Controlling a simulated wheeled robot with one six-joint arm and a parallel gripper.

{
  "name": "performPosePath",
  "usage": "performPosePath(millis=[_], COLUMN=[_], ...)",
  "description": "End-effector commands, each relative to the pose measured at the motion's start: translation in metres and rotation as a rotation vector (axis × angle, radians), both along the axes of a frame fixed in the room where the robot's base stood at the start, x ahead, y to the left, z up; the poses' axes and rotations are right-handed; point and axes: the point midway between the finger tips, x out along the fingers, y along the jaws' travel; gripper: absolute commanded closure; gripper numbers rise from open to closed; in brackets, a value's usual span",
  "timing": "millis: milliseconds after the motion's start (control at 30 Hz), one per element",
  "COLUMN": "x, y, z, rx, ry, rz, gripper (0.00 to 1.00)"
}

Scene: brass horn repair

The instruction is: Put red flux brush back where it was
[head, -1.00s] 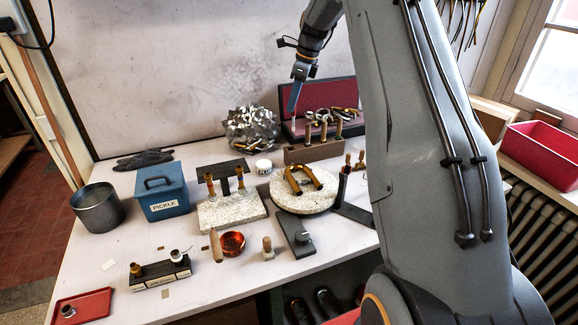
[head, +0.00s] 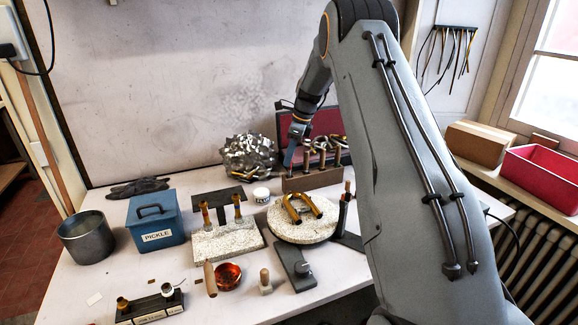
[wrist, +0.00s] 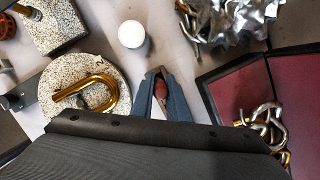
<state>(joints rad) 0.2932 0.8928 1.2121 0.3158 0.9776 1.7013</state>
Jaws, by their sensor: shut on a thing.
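My gripper (head: 289,159) is low at the back of the bench, at the left end of the wooden rack (head: 318,180) with several upright handles. In the wrist view my gripper (wrist: 161,73) is shut on a reddish-brown thing (wrist: 160,90), probably the red flux brush. Only a small part of it shows between the fingers; the rest is hidden. The rack is not clearly visible in the wrist view. I cannot tell whether the held thing touches the rack.
Crumpled foil (head: 248,156) stands left of my gripper, and a white jar (head: 261,195) is in front of it. An open red-lined case (head: 322,124) lies behind the rack. A round speckled block (head: 302,225) bears a brass U-shaped tube (head: 304,203). The front right of the bench holds few things.

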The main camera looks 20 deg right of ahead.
Motion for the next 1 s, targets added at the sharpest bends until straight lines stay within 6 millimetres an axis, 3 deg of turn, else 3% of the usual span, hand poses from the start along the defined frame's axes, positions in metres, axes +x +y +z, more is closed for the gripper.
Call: performPosePath(millis=[300,667,700,800,1000], x=[0.0,0.0,0.0,0.0,0.0], y=[0.001,0.001,0.001,0.001,0.001], z=[-0.035,-0.04,-0.04,-0.039,-0.039], rx=[0.001,0.0,0.0,0.0,0.0], ry=[0.001,0.0,0.0,0.0,0.0], rz=[0.0,0.0,0.001,0.001,0.001], gripper=[1.0,1.0,0.81,0.67,0.67])
